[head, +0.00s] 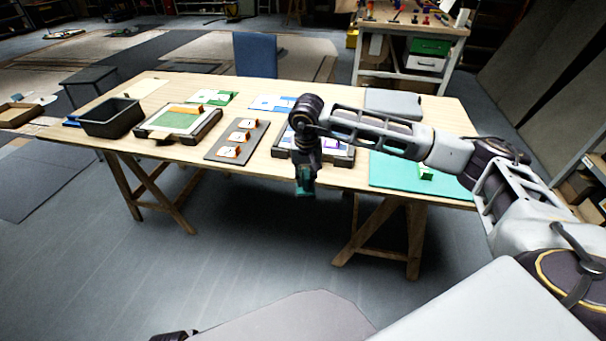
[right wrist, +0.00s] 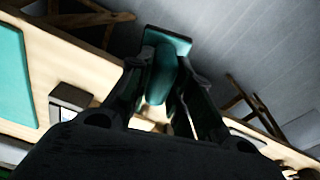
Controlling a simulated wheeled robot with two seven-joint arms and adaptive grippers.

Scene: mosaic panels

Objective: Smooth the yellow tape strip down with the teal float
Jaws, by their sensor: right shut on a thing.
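My right gripper (head: 305,172) is shut on the teal float (head: 304,188) and holds it just off the table's front edge, in front of the dark-framed panel. In the right wrist view the float (right wrist: 162,75) sits between the fingers of the right gripper (right wrist: 165,85), with its flat teal plate beyond them. A yellow-orange strip (head: 186,109) lies along the far edge of a green panel in a dark frame (head: 205,131) at the left of the table. The float is well to the right of it and apart from it. My left gripper does not show.
The wooden table (head: 250,170) also holds a black bin (head: 111,117), a grey board (head: 222,152) with several small pieces, a second framed panel (head: 342,160) partly behind my right arm, and a teal mat (head: 395,172). A blue chair (head: 255,55) stands behind the table.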

